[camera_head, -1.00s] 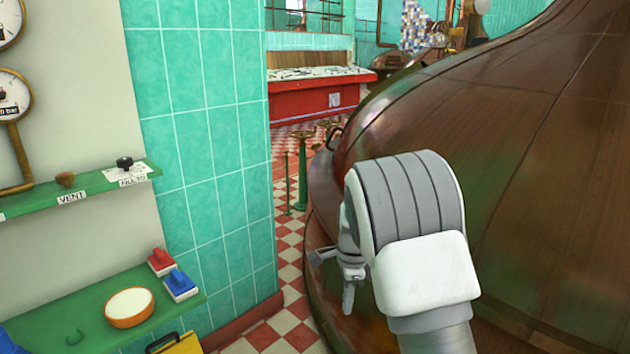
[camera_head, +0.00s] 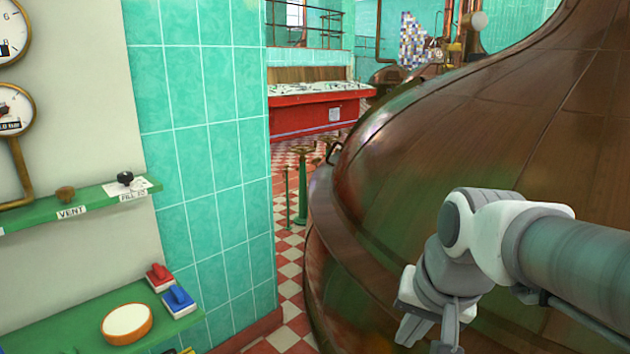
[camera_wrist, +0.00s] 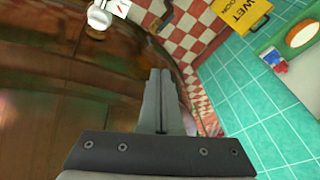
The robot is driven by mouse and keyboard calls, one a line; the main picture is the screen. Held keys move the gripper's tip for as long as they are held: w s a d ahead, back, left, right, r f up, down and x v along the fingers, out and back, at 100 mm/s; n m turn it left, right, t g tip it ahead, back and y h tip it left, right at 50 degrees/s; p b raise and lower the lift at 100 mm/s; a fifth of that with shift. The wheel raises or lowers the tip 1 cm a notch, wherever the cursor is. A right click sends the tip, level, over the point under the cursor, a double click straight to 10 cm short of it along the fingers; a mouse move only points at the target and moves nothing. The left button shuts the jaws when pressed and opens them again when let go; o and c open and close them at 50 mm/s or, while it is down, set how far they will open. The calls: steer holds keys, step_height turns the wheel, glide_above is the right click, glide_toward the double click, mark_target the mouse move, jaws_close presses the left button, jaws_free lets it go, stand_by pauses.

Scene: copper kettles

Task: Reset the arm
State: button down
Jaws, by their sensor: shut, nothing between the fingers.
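My gripper (camera_wrist: 161,102) shows in the wrist view with its two grey fingers together and nothing between them. In the head view my arm reaches in from the right edge and bends down in front of the large copper kettle (camera_head: 400,175). My gripper is only partly visible there, at the bottom edge, and its tips are cut off. The kettle also fills the left of the wrist view (camera_wrist: 60,90), behind the fingers.
A green upper shelf (camera_head: 35,219) holds two knobs. A lower shelf (camera_head: 60,330) holds a round white-topped dish (camera_head: 127,323), a red block (camera_head: 159,275) and a blue block (camera_head: 179,298). A yellow wet-floor sign (camera_wrist: 240,14) stands on the checkered floor (camera_head: 292,270).

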steer(key=s+d+n+t, duration=0.1)
steer(key=s+n, duration=0.3)
steer(key=s, duration=0.3)
step_height(320, 180, up, 25)
steer(key=p, duration=2.6)
steer(key=shift+s+r+h, duration=0.2)
steer(key=shift+h, duration=0.2)
